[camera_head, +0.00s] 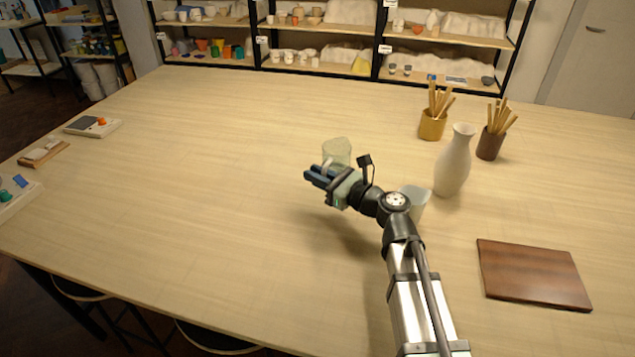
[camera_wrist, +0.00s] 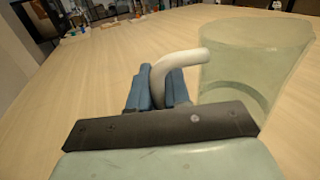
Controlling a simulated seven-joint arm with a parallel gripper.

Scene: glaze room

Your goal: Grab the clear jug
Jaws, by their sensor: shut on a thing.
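The clear jug (camera_head: 337,150) is a see-through, faintly green vessel near the middle of the table, just beyond my gripper. In the wrist view the jug (camera_wrist: 255,65) fills the upper right, with a whitish curved handle (camera_wrist: 182,60) on its left side. My gripper (camera_head: 318,174) has blue fingers, which also show in the wrist view (camera_wrist: 158,90). The fingers are shut on the jug's handle. The jug looks upright; its lower part is partly hidden by my gripper, so I cannot tell whether it touches the table.
A pale cup (camera_head: 414,201) stands right behind my wrist, partly hidden. Right of it are a white vase (camera_head: 453,162), a yellow holder (camera_head: 432,126) and a brown holder (camera_head: 489,146) with sticks, and a dark wooden board (camera_head: 533,275). The table's left half is mostly clear.

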